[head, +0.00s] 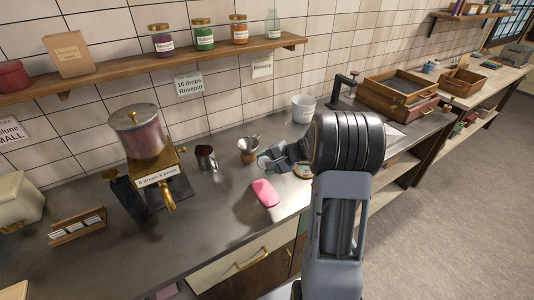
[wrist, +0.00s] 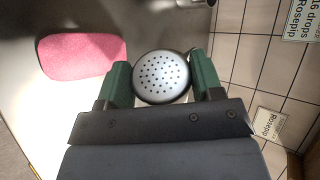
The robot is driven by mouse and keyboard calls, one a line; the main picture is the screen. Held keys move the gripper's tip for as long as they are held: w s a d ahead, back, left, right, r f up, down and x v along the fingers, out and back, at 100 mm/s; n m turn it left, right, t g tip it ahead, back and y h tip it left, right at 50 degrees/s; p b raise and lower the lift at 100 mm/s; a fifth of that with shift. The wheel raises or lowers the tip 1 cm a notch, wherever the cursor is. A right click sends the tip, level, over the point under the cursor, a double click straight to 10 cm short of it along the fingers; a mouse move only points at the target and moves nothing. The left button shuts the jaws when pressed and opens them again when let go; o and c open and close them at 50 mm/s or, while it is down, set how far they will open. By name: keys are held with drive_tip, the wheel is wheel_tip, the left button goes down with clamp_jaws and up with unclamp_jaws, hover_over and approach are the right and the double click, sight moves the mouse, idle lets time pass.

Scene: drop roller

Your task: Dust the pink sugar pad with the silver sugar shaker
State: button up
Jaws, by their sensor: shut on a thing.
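My gripper (wrist: 162,92) has its two green fingers closed on the silver sugar shaker (wrist: 162,74). The shaker's round perforated top faces the wrist camera, and its body below the top is hidden. In the head view my gripper (head: 268,160) is above the counter, just behind the pink sugar pad; the shaker is too small and covered to make out clearly there. The pink sugar pad (head: 265,193) lies flat on the grey counter, near its front edge. In the wrist view the pad (wrist: 82,56) is left of the shaker, apart from it.
A brass-tapped dispenser (head: 142,140) stands further left. A white bucket (head: 303,109) is behind my arm. The counter (head: 225,215) left of the pad is clear.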

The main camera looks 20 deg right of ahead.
drive_tip(key=m+g+p, duration=0.1)
drive_tip(key=p, duration=0.1)
drive_tip(key=y+p, duration=0.1)
drive_tip(key=p, duration=0.1)
drive_tip(key=shift+r+m+g+y+p, duration=0.2)
drive_tip(key=shift+m+g+y+p, duration=0.1)
drive_tip(key=shift+m+g, duration=0.1)
drive_tip(key=shift+w+d+f+m+g+y, duration=0.1)
drive_tip(key=shift+f+m+g+y, duration=0.2)
drive_tip(key=shift+m+g+y, duration=0.7)
drive_tip(key=shift+m+g, duration=0.1)
drive_tip(key=shift+f, duration=0.1)
